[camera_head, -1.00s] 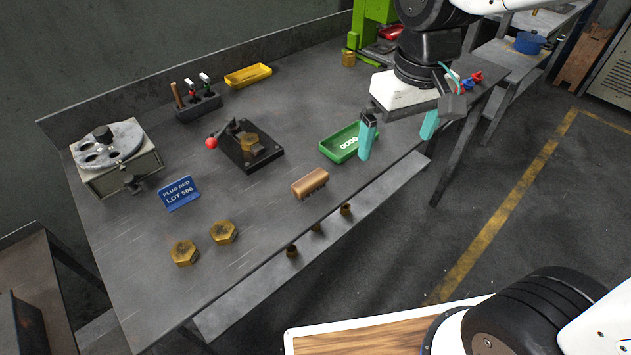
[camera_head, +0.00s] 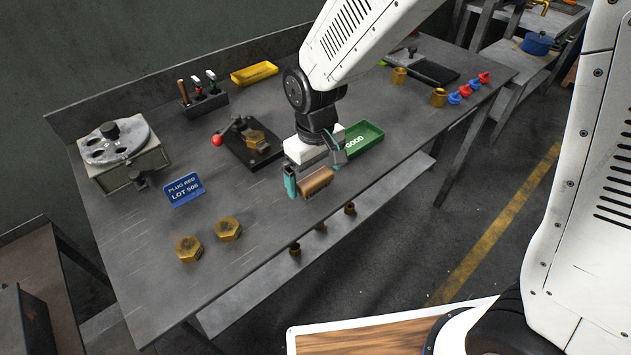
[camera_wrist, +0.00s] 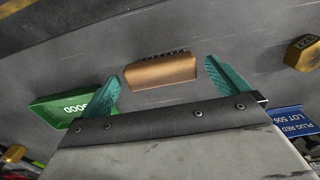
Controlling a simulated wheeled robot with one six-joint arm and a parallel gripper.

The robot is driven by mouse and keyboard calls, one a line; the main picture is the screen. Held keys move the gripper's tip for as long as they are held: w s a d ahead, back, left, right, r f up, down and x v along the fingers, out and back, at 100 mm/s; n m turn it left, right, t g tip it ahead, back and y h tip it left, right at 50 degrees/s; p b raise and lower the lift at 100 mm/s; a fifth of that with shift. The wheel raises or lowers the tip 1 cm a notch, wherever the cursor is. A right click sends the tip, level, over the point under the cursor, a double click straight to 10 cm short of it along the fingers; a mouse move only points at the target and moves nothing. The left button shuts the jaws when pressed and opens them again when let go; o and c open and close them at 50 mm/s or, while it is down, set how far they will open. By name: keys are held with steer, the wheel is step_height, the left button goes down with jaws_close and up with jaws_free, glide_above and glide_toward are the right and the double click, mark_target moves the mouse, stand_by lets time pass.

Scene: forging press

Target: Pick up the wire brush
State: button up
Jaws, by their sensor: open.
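The wire brush (camera_head: 316,181) is a brown wooden block with dark bristles along one long side. It lies on the grey workbench (camera_head: 262,220) near its front edge. In the wrist view the brush (camera_wrist: 160,71) lies ahead of my gripper, between the lines of the two fingers, with bare bench around it. My gripper (camera_head: 317,172) is open over the brush in the head view. Its two teal fingers also show in the wrist view (camera_wrist: 164,86), one to each side of the brush, and no contact is visible.
A green GOOD tray (camera_head: 372,139) is close behind the gripper on the right. A black fixture (camera_head: 240,150) with a red knob stands to the left. Brass hex pieces (camera_head: 228,229) and a blue sign (camera_head: 184,190) lie further left. Bench in front of the brush is clear.

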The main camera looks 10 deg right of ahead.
steer(key=shift+f, duration=0.9)
steer(key=shift+c, duration=0.3)
steer(key=c, duration=1)
